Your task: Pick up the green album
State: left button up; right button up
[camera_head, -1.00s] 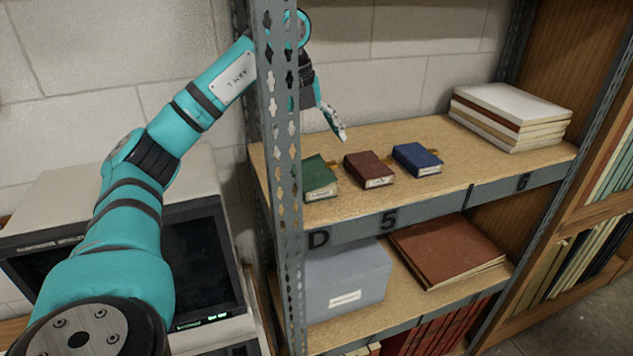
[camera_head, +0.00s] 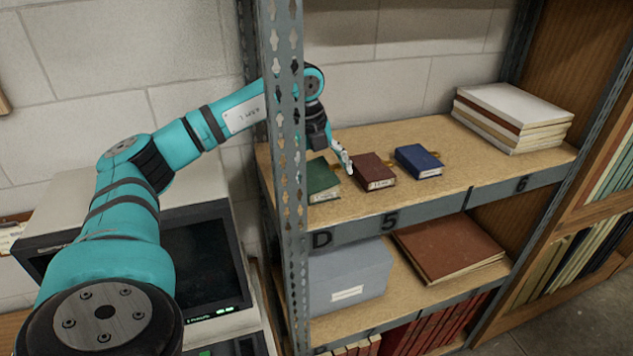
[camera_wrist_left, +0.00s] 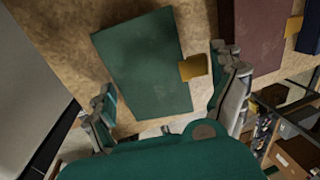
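The green album (camera_head: 322,177) lies flat on the upper shelf, at its left end beside the metal post, which hides part of it. In the left wrist view the green album (camera_wrist_left: 145,65) shows its cover and a tan tab on its right edge. My left gripper (camera_head: 338,157) is low over the shelf by the green album. In the wrist view its two fingers (camera_wrist_left: 163,78) are spread apart on either side of the album's near part, with nothing clamped. Whether they touch the album I cannot tell. My right gripper is out of view.
A maroon album (camera_head: 373,171) lies close to the right of the green one, then a blue album (camera_head: 418,160). A pile of books (camera_head: 512,115) is farther right. The perforated post (camera_head: 284,180) stands in front of my left arm. A grey box (camera_head: 347,278) is below.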

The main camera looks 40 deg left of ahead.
pick_arm(q)
jog(key=c, duration=0.9)
jog(key=shift+o, duration=0.2)
jog(key=shift+r, duration=0.15)
